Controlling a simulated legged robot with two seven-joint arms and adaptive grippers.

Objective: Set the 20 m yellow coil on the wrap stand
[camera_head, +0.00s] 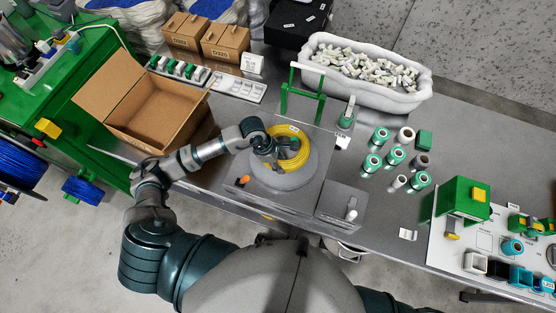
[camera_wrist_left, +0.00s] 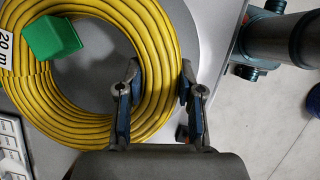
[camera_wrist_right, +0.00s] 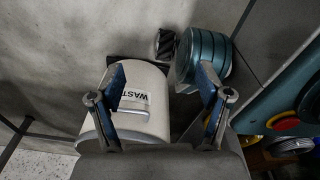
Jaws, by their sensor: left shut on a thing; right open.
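The yellow coil (camera_head: 296,150) is over the round grey disc (camera_head: 287,181), which looks like the wrap stand, on the bench. My left gripper (camera_head: 270,150) is shut on the coil's side, one finger inside the ring and one outside. I cannot tell whether the coil touches the disc. My right gripper (camera_wrist_right: 160,78) is open and empty in its wrist view, away from the coil; it is not visible in the head view.
An open cardboard box (camera_head: 155,128) stands left of the disc. A green frame (camera_head: 303,95) stands behind it, near a bin of pale pieces (camera_head: 325,85). Several green and white spools (camera_head: 395,156) stand to the right. A white waste bin (camera_wrist_right: 140,118) is near my right gripper.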

